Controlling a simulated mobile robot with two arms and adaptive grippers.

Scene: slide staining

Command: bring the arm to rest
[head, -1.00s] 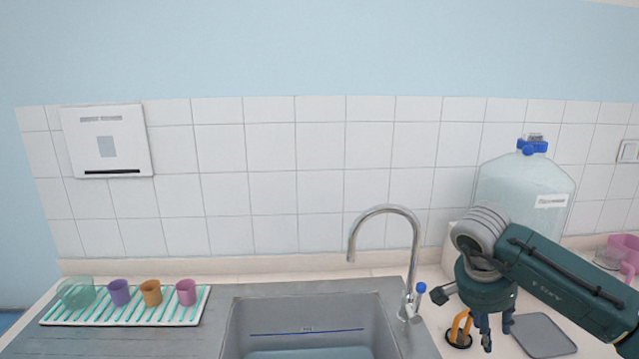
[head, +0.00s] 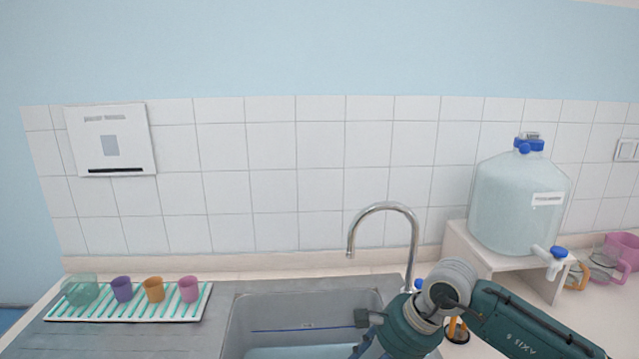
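My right arm comes in from the lower right, over the counter to the right of the sink. Its wrist is in front of the sink's right edge, and the top of my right gripper (head: 371,348) shows at the bottom edge of the head view. Its fingers are cut off below the frame, so whether it is open, or holds anything, cannot be seen. My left gripper is not in view.
The sink (head: 235,325) with its tap (head: 413,245) is at centre. A drying rack (head: 60,312) with several cups is at left. A large water bottle (head: 515,205) stands on a white stand (head: 465,245) at right, near glass mugs and a pink container (head: 624,248).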

